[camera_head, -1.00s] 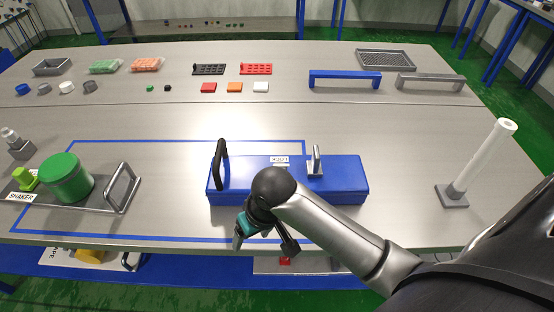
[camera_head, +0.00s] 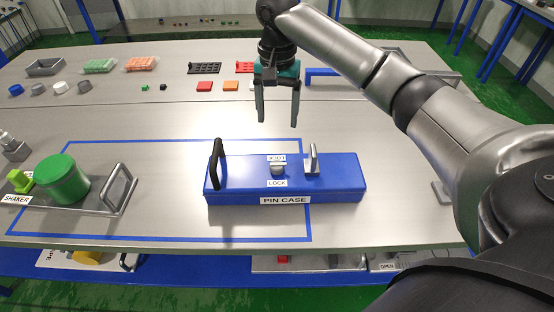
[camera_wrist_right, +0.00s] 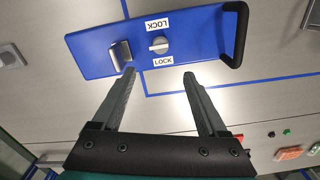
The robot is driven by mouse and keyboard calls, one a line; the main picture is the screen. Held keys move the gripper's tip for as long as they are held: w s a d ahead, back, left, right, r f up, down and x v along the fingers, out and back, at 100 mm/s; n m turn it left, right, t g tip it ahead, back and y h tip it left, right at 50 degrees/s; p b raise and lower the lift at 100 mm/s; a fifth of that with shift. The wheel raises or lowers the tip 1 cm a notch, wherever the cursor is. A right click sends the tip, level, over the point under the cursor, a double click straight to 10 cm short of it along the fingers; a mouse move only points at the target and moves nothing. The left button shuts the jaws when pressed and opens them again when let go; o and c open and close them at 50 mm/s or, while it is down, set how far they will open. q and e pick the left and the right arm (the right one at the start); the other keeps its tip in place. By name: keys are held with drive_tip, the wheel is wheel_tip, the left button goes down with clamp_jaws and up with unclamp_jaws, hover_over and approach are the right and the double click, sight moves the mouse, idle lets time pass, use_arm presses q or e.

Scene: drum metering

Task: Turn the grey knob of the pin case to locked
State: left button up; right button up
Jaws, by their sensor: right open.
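The blue pin case (camera_head: 335,180) lies in the middle of the table, with a PIN CASE label on its front. Its grey knob (camera_head: 278,168) is on the lid between two LOCK labels. In the right wrist view the knob (camera_wrist_right: 159,45) shows as a round disc with a pale bar running roughly across the case. My right gripper (camera_head: 277,122) is open and empty, pointing down beyond the case, apart from it. In the right wrist view its two fingers (camera_wrist_right: 157,75) are spread, their tips just short of the case. My left gripper is out of view.
A black handle (camera_head: 217,163) stands at the case's left end and a grey metal upright (camera_head: 313,160) right of the knob. A green jar (camera_head: 65,180) sits on the shaker at left. Small blocks and trays line the back. Blue tape marks the table.

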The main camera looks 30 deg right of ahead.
sight(277, 164)
wheel_tip(277, 164, down, 15)
drive_tip(key=b, duration=0.3)
drive_tip(key=shift+c, duration=0.2)
clamp_jaws()
idle(0.5)
